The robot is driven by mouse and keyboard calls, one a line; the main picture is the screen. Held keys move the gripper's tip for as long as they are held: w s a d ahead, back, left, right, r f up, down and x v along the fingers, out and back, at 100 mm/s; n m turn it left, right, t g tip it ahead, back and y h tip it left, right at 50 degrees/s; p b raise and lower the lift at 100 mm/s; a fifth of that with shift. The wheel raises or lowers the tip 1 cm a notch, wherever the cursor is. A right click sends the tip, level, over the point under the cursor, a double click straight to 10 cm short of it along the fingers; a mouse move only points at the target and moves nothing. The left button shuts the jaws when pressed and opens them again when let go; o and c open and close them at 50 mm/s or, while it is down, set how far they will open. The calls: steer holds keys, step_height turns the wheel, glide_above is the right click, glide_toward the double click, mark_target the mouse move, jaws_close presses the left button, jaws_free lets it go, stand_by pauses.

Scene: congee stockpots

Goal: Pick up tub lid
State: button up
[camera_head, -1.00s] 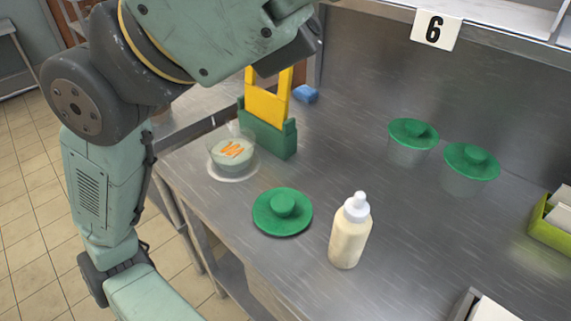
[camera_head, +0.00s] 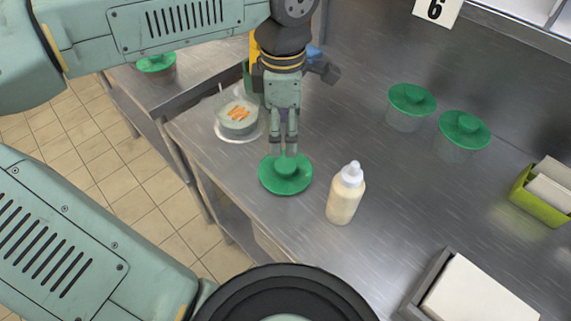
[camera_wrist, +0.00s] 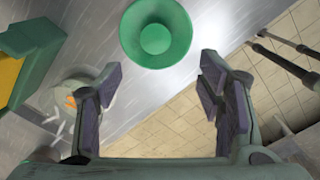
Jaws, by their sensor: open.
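The green tub lid (camera_head: 286,182) with a round knob lies flat on the steel counter near its front edge. It also shows at the top of the wrist view (camera_wrist: 155,38), ahead of my fingers. My gripper (camera_head: 285,150) points down just above the lid's knob in the head view; whether the fingertips touch it cannot be told. In the wrist view my gripper (camera_wrist: 158,88) is open, its fingers wide apart with nothing between them. An open clear tub (camera_head: 238,118) with white congee and orange strips stands just left of my gripper on a pale round base.
A cream squeeze bottle (camera_head: 345,195) stands right of the lid. Two tubs with green lids (camera_head: 411,98) (camera_head: 463,130) stand at the back right. A green bin (camera_head: 540,195) and a white-topped tray (camera_head: 478,295) lie right. A green-and-yellow holder (camera_wrist: 28,60) is beside the tub.

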steer(key=b, duration=0.3)
glide_above(286, 165)
steer(key=f, duration=0.5)
steer(key=shift+s+a+f, duration=0.15)
steer(key=shift+s+a, duration=0.1)
steer(key=shift+s, duration=0.1)
steer(key=f+b, duration=0.1)
steer(key=f, duration=0.1)
steer(key=f+b, duration=0.2)
steer(key=f, duration=0.1)
steer(key=shift+w+d+f+b, duration=0.2)
steer(key=shift+w+f+b, duration=0.1)
steer(key=shift+w+b, duration=0.1)
steer(key=shift+r, duration=0.1)
steer(key=c, duration=1)
